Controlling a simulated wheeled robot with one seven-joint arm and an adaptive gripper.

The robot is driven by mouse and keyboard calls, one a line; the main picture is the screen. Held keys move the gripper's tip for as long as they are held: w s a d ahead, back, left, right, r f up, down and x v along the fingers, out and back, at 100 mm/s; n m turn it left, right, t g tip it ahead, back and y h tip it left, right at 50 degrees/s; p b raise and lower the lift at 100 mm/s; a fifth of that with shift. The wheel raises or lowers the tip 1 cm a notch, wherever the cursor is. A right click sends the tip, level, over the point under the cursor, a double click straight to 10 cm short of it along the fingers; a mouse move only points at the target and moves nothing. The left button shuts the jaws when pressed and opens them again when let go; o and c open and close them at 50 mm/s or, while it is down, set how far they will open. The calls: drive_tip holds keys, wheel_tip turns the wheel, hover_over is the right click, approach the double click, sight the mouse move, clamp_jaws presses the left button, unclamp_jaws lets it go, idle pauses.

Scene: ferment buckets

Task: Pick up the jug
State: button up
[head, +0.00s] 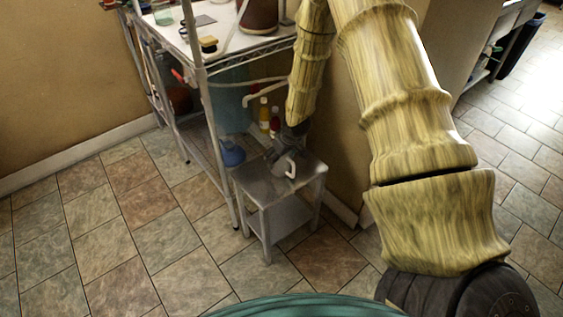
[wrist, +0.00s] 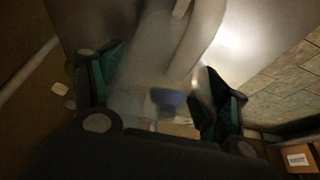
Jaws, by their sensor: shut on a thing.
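The jug (head: 290,167) is on or just above the small metal side table (head: 262,186). In the head view little more than its white handle shows, and my gripper (head: 284,148) hides much of the rest. In the wrist view the pale, cloudy jug (wrist: 150,62) fills the space between the two dark fingers with green pads, and my gripper (wrist: 160,92) is shut on it. I cannot tell whether the jug's base touches the table top.
A metal wire shelf (head: 210,110) with items on it stands left of the table. A red-capped yellow bottle (head: 264,115) and a red bottle (head: 275,122) are behind the table. A blue jug-like vessel (head: 232,153) is beside it. The tiled floor at left is clear.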

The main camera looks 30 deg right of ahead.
drive_tip(key=shift+r, duration=0.1)
drive_tip(key=shift+r, duration=0.65)
drive_tip(key=s+r, duration=0.1)
drive_tip(key=s, duration=0.7)
drive_tip(key=s+r, duration=0.2)
drive_tip(key=s, duration=0.6)
drive_tip(key=shift+d+r, duration=0.3)
drive_tip(key=shift+d, duration=0.05)
drive_tip(key=w+a+r+p, duration=0.1)
drive_tip(key=a+r+p, duration=0.2)
drive_tip(key=a, duration=0.5)
drive_tip(key=w+a+r+p, duration=0.2)
drive_tip(key=a+r+p, duration=0.2)
drive_tip(key=a, duration=0.5)
drive_tip(key=w+a+r+p, duration=0.2)
drive_tip(key=a+r+p, duration=0.1)
drive_tip(key=a, duration=0.6)
drive_tip(key=shift+r+m+p, duration=0.2)
drive_tip(key=shift+m+p, duration=0.2)
drive_tip(key=shift+p, duration=0.45)
